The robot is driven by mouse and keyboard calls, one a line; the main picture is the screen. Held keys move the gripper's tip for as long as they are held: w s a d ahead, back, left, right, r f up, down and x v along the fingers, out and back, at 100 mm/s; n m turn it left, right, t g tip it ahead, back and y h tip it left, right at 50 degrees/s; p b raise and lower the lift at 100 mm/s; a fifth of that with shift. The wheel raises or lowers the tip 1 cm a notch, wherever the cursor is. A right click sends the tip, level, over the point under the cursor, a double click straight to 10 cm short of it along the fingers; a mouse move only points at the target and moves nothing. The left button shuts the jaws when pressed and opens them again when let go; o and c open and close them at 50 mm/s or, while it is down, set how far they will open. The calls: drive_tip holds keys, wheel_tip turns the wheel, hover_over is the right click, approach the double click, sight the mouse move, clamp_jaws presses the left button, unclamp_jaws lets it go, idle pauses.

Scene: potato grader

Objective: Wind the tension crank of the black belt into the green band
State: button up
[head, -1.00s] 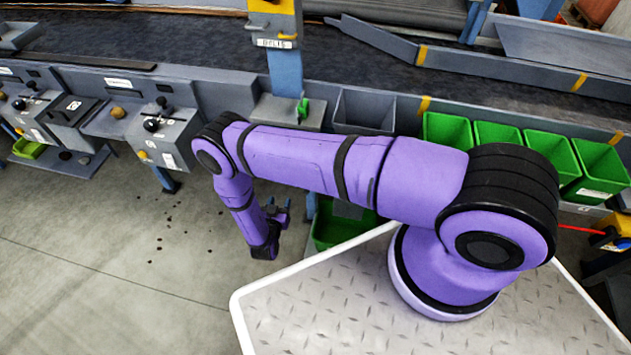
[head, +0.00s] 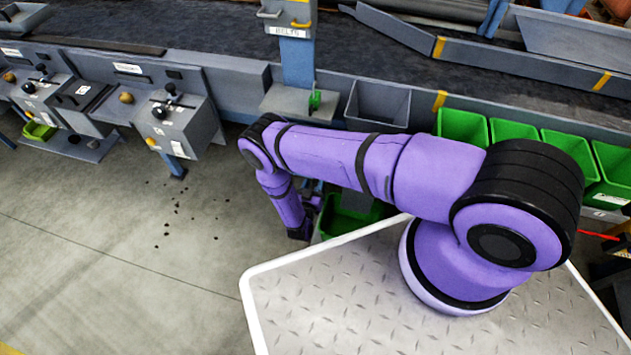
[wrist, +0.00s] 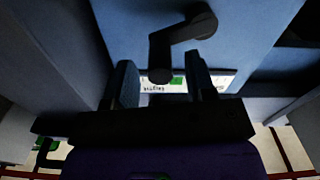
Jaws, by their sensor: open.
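In the wrist view a dark crank (wrist: 180,36) stands on a blue panel. Its hub is at the upper right, and its arm runs left to a handle (wrist: 160,66) that points toward me. My gripper (wrist: 163,80) is open, with one finger on each side of the handle in the picture. I cannot tell whether the fingers touch it. A white label or scale with a green patch (wrist: 178,81) shows partly behind the handle and fingers. In the head view my gripper (head: 312,208) hangs low beside the cart, partly hidden by my arm; the crank is not visible there.
A dark belt (head: 230,30) runs along the back. Green bins (head: 462,126) line the right, and a green crate (head: 345,224) sits low near my gripper. Lever boxes (head: 180,125) stand at the left. The floor (head: 120,240) at front left is open.

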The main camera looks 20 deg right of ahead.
drive_tip(key=shift+x, duration=1.05)
drive_tip(key=c, duration=0.9)
drive_tip(key=shift+f, duration=0.1)
